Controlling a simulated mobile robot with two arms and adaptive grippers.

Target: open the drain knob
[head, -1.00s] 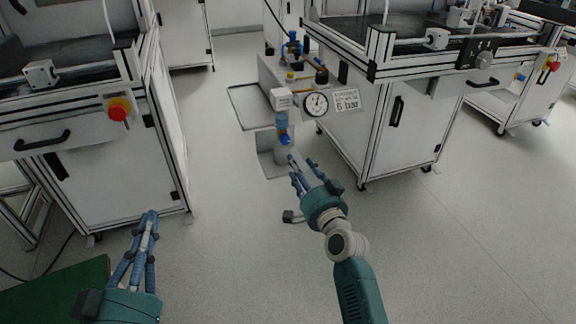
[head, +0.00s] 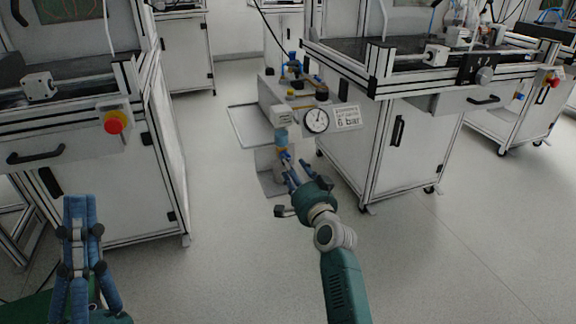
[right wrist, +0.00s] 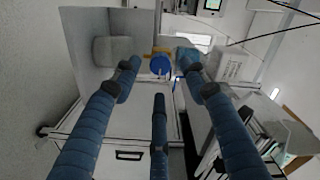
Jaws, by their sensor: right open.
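The drain knob is a small blue knob (head: 285,157) at the bottom of the filter unit (head: 282,138), beside the round pressure gauge (head: 316,120). In the right wrist view the blue knob (right wrist: 160,65) shows as a disc ahead, between the fingertips. My right gripper (head: 293,168) is open just below the knob in the head view. The wrist view shows its fingers (right wrist: 158,80) spread and empty; whether any touches the knob cannot be told. My left gripper (head: 80,200) is at the lower left, fingers upward and close together, far from the knob.
A "6 bar" sign (head: 347,118) is right of the gauge. A workbench cabinet (head: 400,150) stands right of the unit, and another (head: 110,180) with a red emergency button (head: 115,122) stands left. The floor (head: 235,240) between them is clear.

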